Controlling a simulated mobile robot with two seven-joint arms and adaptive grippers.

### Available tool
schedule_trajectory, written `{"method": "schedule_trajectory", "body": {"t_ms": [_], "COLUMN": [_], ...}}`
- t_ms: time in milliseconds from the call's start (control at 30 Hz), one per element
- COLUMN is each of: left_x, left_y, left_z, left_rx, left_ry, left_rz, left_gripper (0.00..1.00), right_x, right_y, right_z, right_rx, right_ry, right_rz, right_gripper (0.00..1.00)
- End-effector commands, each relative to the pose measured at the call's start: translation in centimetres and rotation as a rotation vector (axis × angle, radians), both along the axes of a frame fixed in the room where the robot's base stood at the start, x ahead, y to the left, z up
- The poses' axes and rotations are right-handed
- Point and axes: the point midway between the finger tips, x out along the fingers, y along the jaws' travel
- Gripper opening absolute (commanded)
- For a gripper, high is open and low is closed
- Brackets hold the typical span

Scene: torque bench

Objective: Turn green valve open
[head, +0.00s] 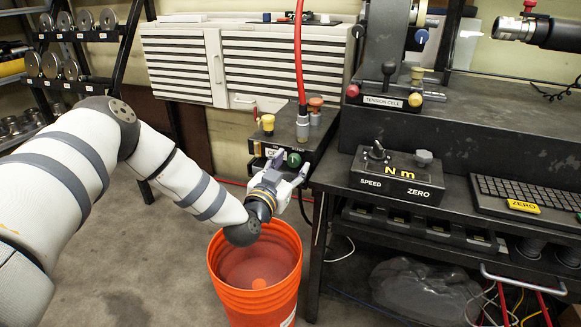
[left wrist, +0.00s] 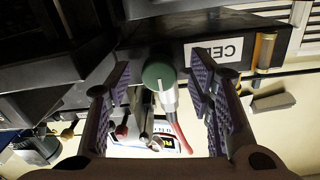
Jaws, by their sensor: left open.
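The green valve (head: 294,159) is a round green knob on the front of a small dark box (head: 318,135) left of the bench. In the left wrist view the green valve (left wrist: 159,76) faces the camera between the finger pads, with a gap visible on both sides. My left gripper (head: 291,168) is open in front of the knob, fingers spread to either side of it. It also shows in the left wrist view (left wrist: 163,92). Whether the fingers reach past the knob's face is hard to tell. My right gripper is not in view.
An orange bucket (head: 257,272) stands below my left gripper. A red hose (head: 298,50) rises from the box, which also carries a yellow knob (head: 268,123).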

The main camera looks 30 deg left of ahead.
Motion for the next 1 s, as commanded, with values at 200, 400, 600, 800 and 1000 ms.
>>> {"method": "schedule_trajectory", "body": {"t_ms": [200,400,600,800,1000], "left_x": [-0.02,-0.04,-0.04,-0.04,-0.04], "left_y": [-0.03,-0.02,-0.03,-0.08,-0.1], "left_z": [0.02,0.01,0.01,-0.01,-0.07], "left_rx": [0.0,-0.001,-0.037,-0.149,-0.323], "left_ry": [0.0,0.0,-0.01,-0.037,-0.078], "left_rz": [0.0,0.0,0.0,-0.001,0.0], "left_gripper": [0.12,0.0,0.0,0.0,0.0], "right_x": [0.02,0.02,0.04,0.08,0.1], "right_y": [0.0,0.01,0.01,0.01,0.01], "right_z": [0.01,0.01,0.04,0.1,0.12], "right_rx": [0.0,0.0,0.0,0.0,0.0], "right_ry": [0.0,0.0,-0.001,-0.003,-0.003], "right_rz": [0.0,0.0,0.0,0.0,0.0], "right_gripper": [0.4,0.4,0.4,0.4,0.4]}}
